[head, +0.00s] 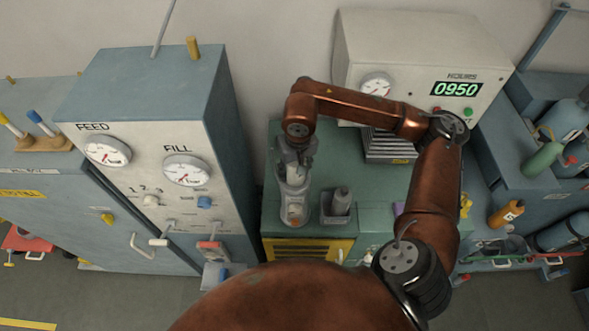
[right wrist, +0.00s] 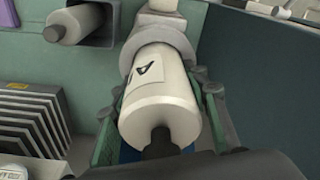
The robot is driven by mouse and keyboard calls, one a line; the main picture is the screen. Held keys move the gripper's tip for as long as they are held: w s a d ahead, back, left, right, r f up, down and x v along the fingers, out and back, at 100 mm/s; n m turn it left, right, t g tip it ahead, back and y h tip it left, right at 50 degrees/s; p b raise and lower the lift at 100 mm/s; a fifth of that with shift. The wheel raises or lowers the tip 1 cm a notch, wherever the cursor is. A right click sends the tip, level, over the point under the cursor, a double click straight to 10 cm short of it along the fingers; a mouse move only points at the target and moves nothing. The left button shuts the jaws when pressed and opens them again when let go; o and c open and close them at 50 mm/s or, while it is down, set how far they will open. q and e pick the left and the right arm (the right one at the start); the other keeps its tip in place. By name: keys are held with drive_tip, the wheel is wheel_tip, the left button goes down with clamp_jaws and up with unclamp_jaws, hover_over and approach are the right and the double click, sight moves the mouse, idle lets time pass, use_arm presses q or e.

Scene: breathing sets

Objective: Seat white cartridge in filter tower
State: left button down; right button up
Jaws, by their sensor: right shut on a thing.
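The white cartridge (right wrist: 160,105) carries a black letter label and a dark knob at its near end. My right gripper (right wrist: 158,118) is shut on it, with a green-padded finger on each side. In the head view, my right gripper (head: 297,155) is above the filter tower (head: 294,213), a grey upright cylinder with a window on the green bench. In the right wrist view, the cartridge's far end meets the tower's pale ring (right wrist: 133,55). I cannot tell how deep it sits. My left gripper is not in view.
The tall FEED/FILL cabinet (head: 150,110) is close on the left. The hours console (head: 420,50) and a black finned block (head: 388,145) are behind. Bottles (head: 507,213) are farther right.

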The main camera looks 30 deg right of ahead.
drive_tip(key=o, duration=1.6)
drive_tip(key=r, duration=0.4)
drive_tip(key=s+r, duration=0.1)
drive_tip(key=r, duration=0.7)
drive_tip(key=shift+s+a, duration=0.1)
drive_tip(key=shift+s, duration=0.15)
drive_tip(key=shift+f, duration=0.1)
